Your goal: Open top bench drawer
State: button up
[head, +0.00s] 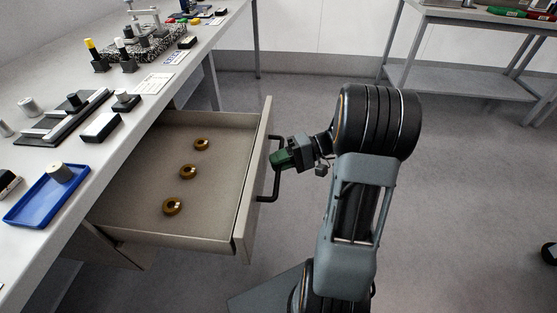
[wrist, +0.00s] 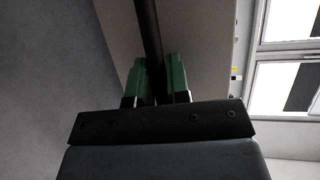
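The top bench drawer (head: 225,212) is pulled well out from under the bench, and its inside shows in the head view. Three brass-coloured rings (head: 187,172) lie on its floor. A dark bar handle (head: 276,182) stands on its front panel. My gripper (head: 279,160) is at the handle, its green fingers around the bar. In the wrist view the two green fingers (wrist: 161,80) sit on either side of the dark handle bar (wrist: 150,35), close against it. The drawer's back end is hidden under the bench top.
The white bench top (head: 150,105) holds a blue tray (head: 27,207), dark blocks and fixtures above the drawer. A second grey table (head: 470,84) stands at the back right. The grey floor (head: 460,200) right of my arm is clear, apart from a small dark object at the right edge.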

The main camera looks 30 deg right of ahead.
jog(key=o, duration=0.4)
jog(key=shift+d, duration=0.1)
jog(key=p+v, duration=0.2)
jog(key=v, duration=1.1)
jog(key=shift+d, duration=0.35)
jog(key=shift+a+r, duration=0.1)
jog(key=s+a+r+n+h+p, duration=0.1)
jog(key=s+a+r+h+p, duration=0.2)
jog(key=a+r+h+p, duration=0.4)
jog(key=s+a+r+n+t+h+p, duration=0.1)
jog(key=s+a+r+h+p, duration=0.3)
jog(key=r+p, duration=1.3)
jog(key=a+r+h, duration=0.1)
jog(key=a+h, duration=0.3)
jog(key=a, duration=0.3)
jog(key=shift+s+a+n+h, duration=0.15)
jog(key=shift+a+n+h, duration=0.15)
jog(key=shift+a, duration=0.1)
